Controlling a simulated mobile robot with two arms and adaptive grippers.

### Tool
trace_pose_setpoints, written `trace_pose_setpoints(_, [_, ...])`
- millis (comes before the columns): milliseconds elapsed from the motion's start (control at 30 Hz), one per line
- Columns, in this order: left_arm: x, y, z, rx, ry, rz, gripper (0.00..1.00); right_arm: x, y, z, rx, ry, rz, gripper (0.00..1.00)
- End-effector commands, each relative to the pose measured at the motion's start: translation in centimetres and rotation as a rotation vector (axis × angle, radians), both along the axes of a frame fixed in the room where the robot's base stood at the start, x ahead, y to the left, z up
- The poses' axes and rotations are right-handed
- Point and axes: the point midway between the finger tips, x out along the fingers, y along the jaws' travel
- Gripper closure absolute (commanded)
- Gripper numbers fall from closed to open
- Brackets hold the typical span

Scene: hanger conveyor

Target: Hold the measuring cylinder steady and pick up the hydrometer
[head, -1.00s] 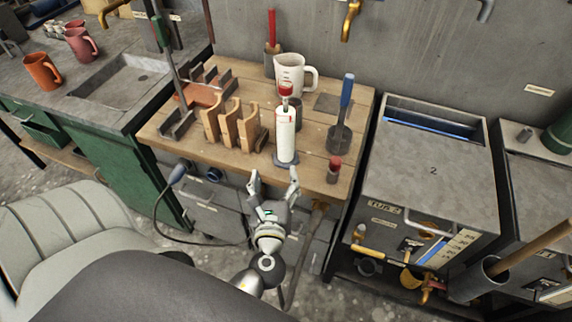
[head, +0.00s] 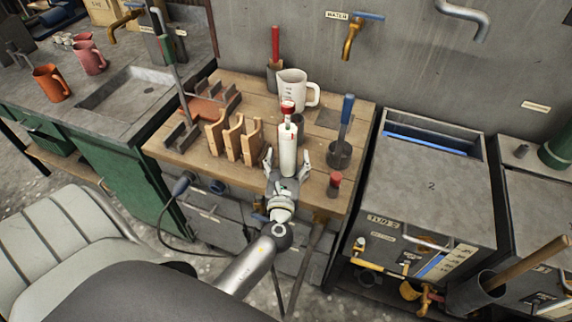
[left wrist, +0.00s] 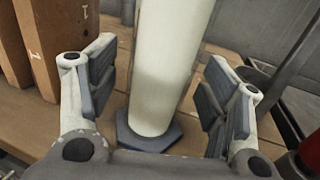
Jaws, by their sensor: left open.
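The measuring cylinder (head: 287,150) stands upright on the wooden bench near its front edge. It is white with a dark base, and its lower part and hexagonal base also show in the left wrist view (left wrist: 164,65). A red-topped piece, apparently the hydrometer (head: 287,107), sticks up at the cylinder's mouth; the rest of it is hidden. My left gripper (head: 286,163) is open, with one finger on each side of the cylinder low down. In the left wrist view the fingers (left wrist: 158,95) show gaps to the cylinder on both sides. My right gripper is not in view.
Wooden racks (head: 234,137) stand just left of the cylinder. A white jug (head: 292,88) is behind it. A blue-handled tool in a dark cup (head: 341,150) and a small red-capped item (head: 334,184) stand to the right.

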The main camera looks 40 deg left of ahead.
Motion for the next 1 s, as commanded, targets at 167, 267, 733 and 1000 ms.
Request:
trace_pose_setpoints(167, [0.46,0.3,-0.02,0.0,0.0,0.001,0.28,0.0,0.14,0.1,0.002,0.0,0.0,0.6])
trace_pose_setpoints(267, [0.46,0.31,-0.03,0.0,0.0,0.001,0.28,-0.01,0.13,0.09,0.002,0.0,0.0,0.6])
trace_pose_setpoints(733, [0.43,0.29,-0.01,0.001,0.0,0.001,0.76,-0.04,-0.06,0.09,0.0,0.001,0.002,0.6])
trace_pose_setpoints(1000, [0.42,0.29,-0.01,0.001,0.0,0.001,1.0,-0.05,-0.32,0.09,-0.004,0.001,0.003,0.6])
